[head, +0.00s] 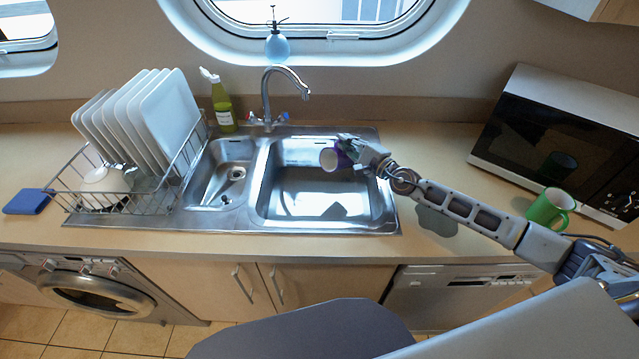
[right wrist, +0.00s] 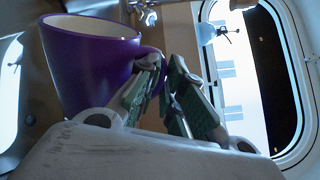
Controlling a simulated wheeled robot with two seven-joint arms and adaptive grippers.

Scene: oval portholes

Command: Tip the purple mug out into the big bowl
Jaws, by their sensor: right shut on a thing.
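The purple mug (head: 346,155) is in my right gripper (head: 357,151), above the right part of the big bowl (head: 300,197) of the steel sink. The mug lies tilted on its side, its pale mouth facing left. In the right wrist view the purple mug (right wrist: 98,70) shows large, with a pale inside. The green-padded fingers of my right gripper (right wrist: 163,88) are at its handle. I see nothing pouring from it, and its inside is only partly visible. A shadow lies on the floor of the big bowl. My left gripper is not in view.
The tap (head: 267,95) stands behind the sink, its spout reaching over the back edge. The small bowl (head: 228,180) and a dish rack (head: 135,190) with white plates are to the left. A green mug (head: 549,208) stands right, near the microwave (head: 555,135).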

